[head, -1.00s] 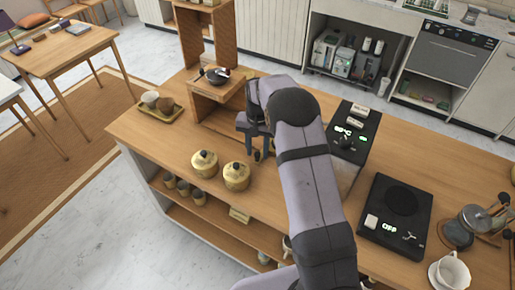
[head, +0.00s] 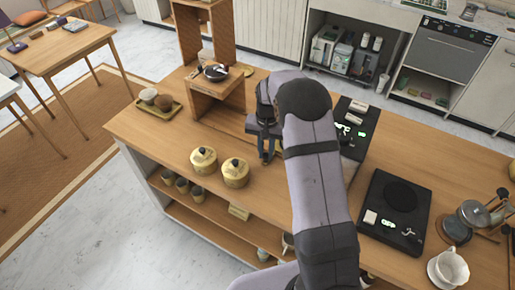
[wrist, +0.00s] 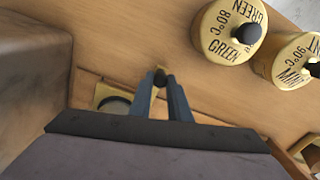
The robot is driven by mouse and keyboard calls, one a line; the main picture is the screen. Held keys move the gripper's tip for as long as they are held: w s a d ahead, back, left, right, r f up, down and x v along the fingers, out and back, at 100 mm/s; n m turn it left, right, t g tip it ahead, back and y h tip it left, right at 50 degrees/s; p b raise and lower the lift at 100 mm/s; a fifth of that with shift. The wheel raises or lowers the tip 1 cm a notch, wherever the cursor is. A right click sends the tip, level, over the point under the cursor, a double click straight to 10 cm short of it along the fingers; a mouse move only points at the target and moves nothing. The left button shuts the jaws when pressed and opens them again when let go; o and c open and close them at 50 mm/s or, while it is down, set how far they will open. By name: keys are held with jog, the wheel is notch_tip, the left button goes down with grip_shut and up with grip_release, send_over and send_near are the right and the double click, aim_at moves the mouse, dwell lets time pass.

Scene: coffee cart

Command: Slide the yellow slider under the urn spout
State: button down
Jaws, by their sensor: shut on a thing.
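The yellow slider (wrist: 113,98) shows in the wrist view as a flat yellow plate with a dark round opening, lying in a groove on the wooden counter. A dark knob on a small yellow piece sits between my fingertips. My gripper (wrist: 163,80) is shut on this knob, low over the counter. In the head view my gripper (head: 267,156) is right of two yellow lidded canisters, and my arm hides most of the slider. I cannot make out the urn spout in either view.
Yellow canisters (head: 204,161) (head: 236,173) stand close to the left of my gripper. A wooden stand (head: 215,92) with a dark pan rises behind. A black appliance (head: 357,130) is partly behind my arm; a black hot plate (head: 381,235) lies to the right.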

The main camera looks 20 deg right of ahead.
jog(key=s+d, duration=0.3)
jog(key=shift+s+d, duration=0.35)
jog(key=shift+d, duration=0.05)
jog(key=c, duration=1.7)
grip_release()
jog(key=shift+s+d, duration=0.15)
jog(key=shift+o, duration=0.2)
jog(key=shift+r, duration=0.1)
notch_tip(320, 180, up, 7)
jog(key=b, duration=0.2)
jog(key=shift+b, duration=0.35)
jog(key=shift+r, duration=0.1)
